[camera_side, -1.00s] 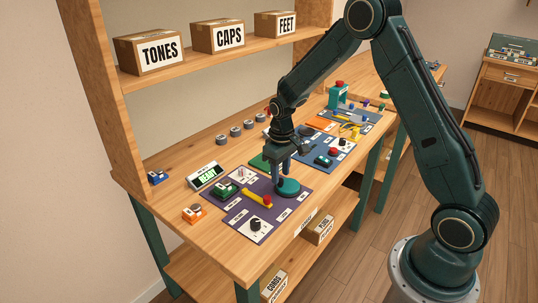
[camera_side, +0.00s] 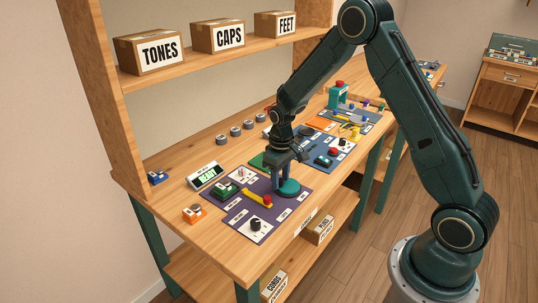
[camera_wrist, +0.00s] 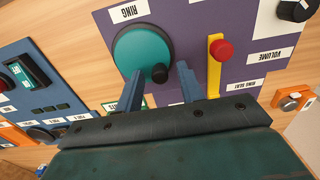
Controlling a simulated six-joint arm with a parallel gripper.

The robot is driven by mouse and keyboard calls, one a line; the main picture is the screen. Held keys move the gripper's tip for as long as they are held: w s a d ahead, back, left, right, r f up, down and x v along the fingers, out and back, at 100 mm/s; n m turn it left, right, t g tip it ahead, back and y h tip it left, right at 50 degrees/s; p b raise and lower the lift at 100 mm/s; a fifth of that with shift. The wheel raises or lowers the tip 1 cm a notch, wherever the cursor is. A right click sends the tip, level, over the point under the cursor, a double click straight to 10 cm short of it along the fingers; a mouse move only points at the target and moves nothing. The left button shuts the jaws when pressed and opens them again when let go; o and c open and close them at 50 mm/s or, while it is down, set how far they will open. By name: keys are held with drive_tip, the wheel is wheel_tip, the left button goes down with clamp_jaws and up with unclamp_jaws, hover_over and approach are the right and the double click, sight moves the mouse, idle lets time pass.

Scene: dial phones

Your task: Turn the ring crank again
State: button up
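The ring crank is a teal disc (camera_wrist: 130,50) with a black knob (camera_wrist: 160,73) near its rim, beside the RING label on the purple panel. In the side view the teal disc (camera_side: 289,188) lies at the panel's edge, partly hidden by my fingers. My gripper (camera_wrist: 160,76) is over the crank with its two blue fingers apart. In the wrist view the knob sits between the fingertips, with a gap on each side. In the side view my gripper (camera_side: 280,183) is low, close to the disc; contact cannot be told.
A yellow lever with a red knob (camera_wrist: 222,49) lies close to the right finger in the wrist view. A black volume dial (camera_side: 256,225) is at the panel's front. A small display (camera_side: 205,175) stands behind the panel. A blue panel (camera_wrist: 25,80) is on the other side.

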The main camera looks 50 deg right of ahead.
sight(292, 180)
drive_tip(key=shift+f, duration=0.4)
drive_tip(key=shift+r, duration=0.2)
idle(0.4)
drive_tip(key=c, duration=0.6)
drive_tip(key=shift+w+d, duration=0.4)
drive_tip(key=shift+d, duration=0.4)
drive_tip(key=shift+d, duration=0.6)
idle(0.4)
drive_tip(key=shift+s+d, duration=0.55)
drive_tip(key=shift+d, duration=0.15)
idle(0.6)
drive_tip(key=shift+s+d, duration=0.15)
drive_tip(key=shift+s, duration=0.4)
idle(0.3)
